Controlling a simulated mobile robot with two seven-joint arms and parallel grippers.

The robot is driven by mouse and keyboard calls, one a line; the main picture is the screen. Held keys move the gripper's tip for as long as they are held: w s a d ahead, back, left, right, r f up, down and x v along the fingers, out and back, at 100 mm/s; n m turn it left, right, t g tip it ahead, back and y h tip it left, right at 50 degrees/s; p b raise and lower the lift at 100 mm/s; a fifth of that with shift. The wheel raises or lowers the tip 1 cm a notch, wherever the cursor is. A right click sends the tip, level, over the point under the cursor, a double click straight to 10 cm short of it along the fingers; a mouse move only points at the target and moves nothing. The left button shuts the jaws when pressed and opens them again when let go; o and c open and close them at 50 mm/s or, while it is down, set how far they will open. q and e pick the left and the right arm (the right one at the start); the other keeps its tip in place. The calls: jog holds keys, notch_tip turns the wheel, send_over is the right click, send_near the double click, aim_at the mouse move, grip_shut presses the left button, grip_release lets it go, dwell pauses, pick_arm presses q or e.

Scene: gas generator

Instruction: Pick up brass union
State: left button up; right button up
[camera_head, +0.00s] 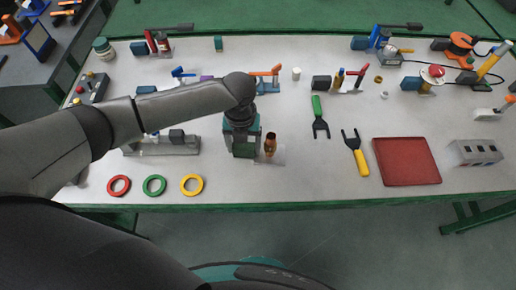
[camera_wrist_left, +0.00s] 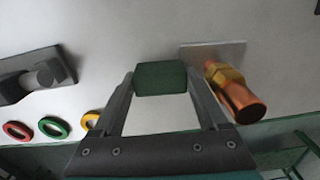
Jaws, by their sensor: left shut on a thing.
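A copper-coloured fitting with a brass hex part, apparently the brass union (camera_head: 270,144), stands on a small pale plate (camera_head: 277,158) near the table's front edge. In the left wrist view the brass union (camera_wrist_left: 232,92) is to the right of my fingers, outside them. My left gripper (camera_head: 244,150) is beside it on the left, in the head view. Its fingers are shut on a dark green block (camera_wrist_left: 160,79), with one fingertip at each side of it. Whether the block touches the table is unclear. My right gripper is not in view.
Red (camera_head: 119,186), green (camera_head: 154,185) and yellow (camera_head: 192,185) rings lie to the left. A grey fixture (camera_head: 160,148) stands behind them. Green-handled (camera_head: 317,106) and yellow-handled (camera_head: 361,162) forked tools and a red tray (camera_head: 405,162) lie to the right.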

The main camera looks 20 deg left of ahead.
pick_arm(q)
grip_shut()
jog(key=shift+r, duration=0.2)
